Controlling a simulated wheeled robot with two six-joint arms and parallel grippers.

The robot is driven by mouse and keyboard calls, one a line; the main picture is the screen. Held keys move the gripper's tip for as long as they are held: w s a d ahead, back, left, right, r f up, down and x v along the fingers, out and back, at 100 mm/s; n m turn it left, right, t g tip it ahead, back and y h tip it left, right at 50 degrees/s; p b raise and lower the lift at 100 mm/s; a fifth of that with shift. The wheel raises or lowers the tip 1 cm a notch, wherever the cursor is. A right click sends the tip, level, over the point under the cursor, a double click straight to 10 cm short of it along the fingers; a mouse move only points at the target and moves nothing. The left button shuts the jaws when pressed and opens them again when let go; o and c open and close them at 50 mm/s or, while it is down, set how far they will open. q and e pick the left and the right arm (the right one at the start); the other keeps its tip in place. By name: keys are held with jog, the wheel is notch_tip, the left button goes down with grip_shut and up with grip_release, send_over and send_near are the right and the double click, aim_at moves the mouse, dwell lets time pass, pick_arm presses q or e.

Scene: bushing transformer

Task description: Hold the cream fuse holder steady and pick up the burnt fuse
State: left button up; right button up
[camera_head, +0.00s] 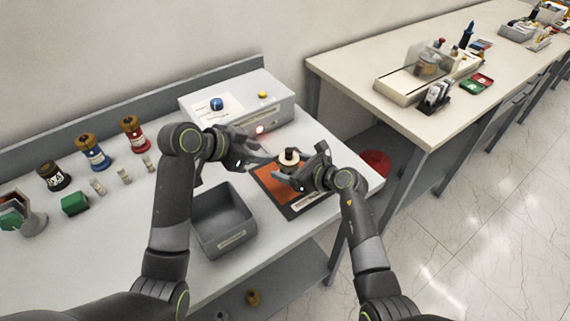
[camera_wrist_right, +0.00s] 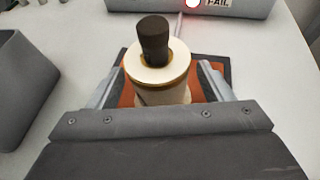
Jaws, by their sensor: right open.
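The cream fuse holder (camera_head: 289,160) stands upright on the orange pad; it also shows in the right wrist view (camera_wrist_right: 173,93). The burnt fuse (camera_wrist_right: 154,42), a dark cylinder, sticks up out of the top of the holder. My right gripper (camera_wrist_right: 160,90) is open, with one finger on each side of the holder. Whether the fingers touch it cannot be told. My left gripper (camera_head: 262,153) is to the left of the holder, its fingers apart and nothing seen between them.
The dark-edged orange pad (camera_head: 268,184) lies near the table's right edge. A grey open bin (camera_head: 224,222) stands left of it. A grey box (camera_head: 262,97) with a blue knob and a lit red light is behind. Bushings (camera_head: 93,153) and small fuses (camera_head: 123,176) stand at left.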

jog(key=shift+x, duration=1.15)
jog(key=c, duration=1.2)
